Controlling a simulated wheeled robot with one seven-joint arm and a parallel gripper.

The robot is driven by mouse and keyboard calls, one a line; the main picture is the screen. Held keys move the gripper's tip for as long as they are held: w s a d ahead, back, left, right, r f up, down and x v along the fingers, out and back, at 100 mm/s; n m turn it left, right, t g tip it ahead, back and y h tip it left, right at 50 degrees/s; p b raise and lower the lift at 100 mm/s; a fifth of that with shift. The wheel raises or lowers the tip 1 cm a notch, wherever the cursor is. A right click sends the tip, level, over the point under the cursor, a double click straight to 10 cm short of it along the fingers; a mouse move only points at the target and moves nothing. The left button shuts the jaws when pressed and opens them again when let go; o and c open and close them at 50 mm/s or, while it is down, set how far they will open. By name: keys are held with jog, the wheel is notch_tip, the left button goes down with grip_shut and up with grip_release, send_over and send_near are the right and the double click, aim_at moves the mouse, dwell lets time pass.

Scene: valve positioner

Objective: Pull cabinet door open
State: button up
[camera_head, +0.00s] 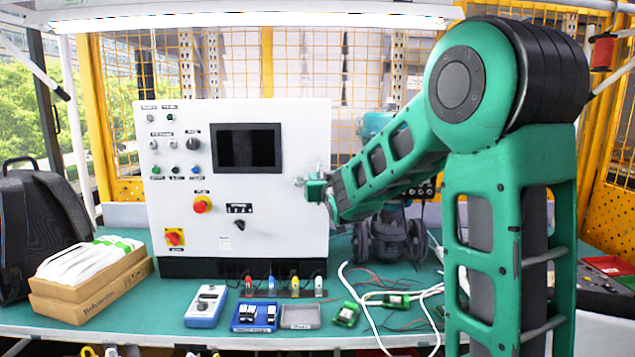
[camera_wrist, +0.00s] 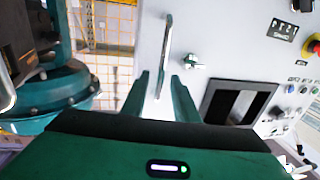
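The white control cabinet (camera_head: 265,215) stands on the green bench, its front door flat and apparently shut. In the wrist view the door panel (camera_wrist: 225,55) is tilted. A thin grey metal handle (camera_wrist: 165,50) stands out from it. My gripper (camera_wrist: 160,80) is open, with one green finger on each side of the handle and visible gaps between. In the head view my gripper (camera_head: 316,188) is at the door's right edge. A small metal latch (camera_head: 298,182) shows just left of it. My arm hides part of the area right of the cabinet.
A grey valve body (camera_head: 385,240) stands right of the cabinet. In front lie a blue-grey meter (camera_head: 206,306), a blue tray (camera_head: 254,316), small green boards (camera_head: 346,314) and loose cables. Cardboard boxes (camera_head: 90,285) and a black backpack (camera_head: 38,225) stand at the left.

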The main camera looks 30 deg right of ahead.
grip_shut()
dwell(1.4)
